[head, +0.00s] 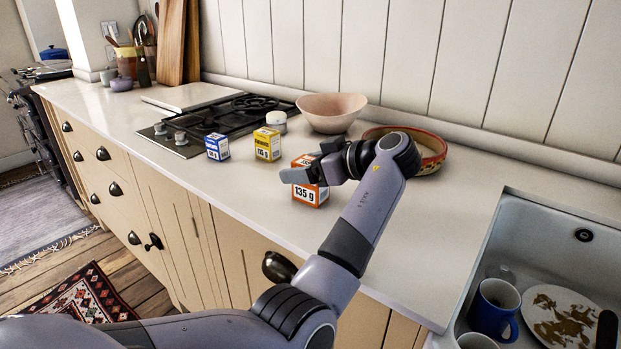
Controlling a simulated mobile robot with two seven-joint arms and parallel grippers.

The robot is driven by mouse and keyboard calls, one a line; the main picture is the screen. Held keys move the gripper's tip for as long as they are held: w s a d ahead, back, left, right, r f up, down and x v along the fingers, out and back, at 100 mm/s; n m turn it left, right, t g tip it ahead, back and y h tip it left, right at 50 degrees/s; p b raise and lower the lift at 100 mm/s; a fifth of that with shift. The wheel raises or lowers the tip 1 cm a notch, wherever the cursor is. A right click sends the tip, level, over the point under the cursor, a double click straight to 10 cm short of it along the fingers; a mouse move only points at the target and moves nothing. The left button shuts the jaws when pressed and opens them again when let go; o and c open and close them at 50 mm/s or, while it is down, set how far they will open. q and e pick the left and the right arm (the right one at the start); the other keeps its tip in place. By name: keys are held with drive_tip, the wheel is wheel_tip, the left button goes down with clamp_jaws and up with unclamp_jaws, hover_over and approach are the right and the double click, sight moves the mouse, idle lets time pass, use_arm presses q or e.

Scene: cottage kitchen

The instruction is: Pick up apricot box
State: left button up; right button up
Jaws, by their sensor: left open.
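The apricot box is likely the orange and white box (306,194) marked 135 g, standing upright on the counter near its front edge. The name on it is hidden. My left gripper (308,166) is open at this box, its fingers across the box's upper part and covering some of it. I cannot tell whether the fingers touch the box. A yellow box (267,145) and a blue box (217,147) stand upright to the left. My right gripper is not in view.
A pink bowl (331,111) and a round red-rimmed dish (433,155) stand behind my left gripper. A hob (228,117) and a small white jar (277,120) are to the left. A sink (545,225) with a blue mug (494,308) is at right. The counter (420,235) between is clear.

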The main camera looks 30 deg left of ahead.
use_arm(q)
drive_tip(key=shift+a+f, duration=0.1)
drive_tip(key=shift+a, duration=0.2)
drive_tip(key=c, duration=1.2)
drive_tip(key=shift+o, duration=0.2)
